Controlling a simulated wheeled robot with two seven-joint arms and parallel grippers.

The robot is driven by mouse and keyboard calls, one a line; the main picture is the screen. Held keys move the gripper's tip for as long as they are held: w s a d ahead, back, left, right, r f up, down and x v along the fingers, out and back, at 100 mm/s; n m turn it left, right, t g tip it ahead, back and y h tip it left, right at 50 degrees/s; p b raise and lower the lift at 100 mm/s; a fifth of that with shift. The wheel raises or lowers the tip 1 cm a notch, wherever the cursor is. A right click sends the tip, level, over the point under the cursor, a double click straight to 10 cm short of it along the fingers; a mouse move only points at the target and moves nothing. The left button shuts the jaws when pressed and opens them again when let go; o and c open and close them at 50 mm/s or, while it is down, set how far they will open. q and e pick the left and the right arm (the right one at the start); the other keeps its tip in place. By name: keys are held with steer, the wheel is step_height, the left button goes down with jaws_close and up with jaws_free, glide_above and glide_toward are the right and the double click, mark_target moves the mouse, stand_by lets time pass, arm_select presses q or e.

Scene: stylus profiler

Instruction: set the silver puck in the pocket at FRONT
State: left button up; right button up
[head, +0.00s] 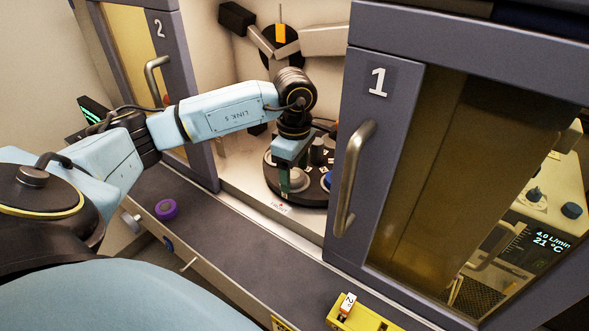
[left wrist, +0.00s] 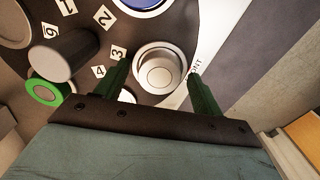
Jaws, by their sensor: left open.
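The silver puck (left wrist: 158,68) sits on the dark round plate (left wrist: 182,18), at its rim beside the white label ending in "NT". In the head view the puck (head: 297,181) shows partly behind the fingers. My left gripper (left wrist: 160,86) is open, with one green finger on each side of the puck and visible gaps between. In the head view my left gripper (head: 291,180) hangs over the plate's front edge. Whether the puck is fully seated in the FRONT pocket cannot be told. My right gripper is not in view.
A blue puck (head: 326,180), a green ring (left wrist: 45,91) and a grey post (left wrist: 68,52) stand on the plate. Door 1 (head: 385,150) is to the right, door 2 (head: 178,85) to the left. A purple puck (head: 166,209) lies on the front ledge, otherwise largely clear.

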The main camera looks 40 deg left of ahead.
mark_target(294, 175)
arm_select(q)
steer(key=shift+r+p, duration=0.6)
steer(key=shift+r, duration=0.05)
step_height(294, 175, up, 12)
stand_by(0.9)
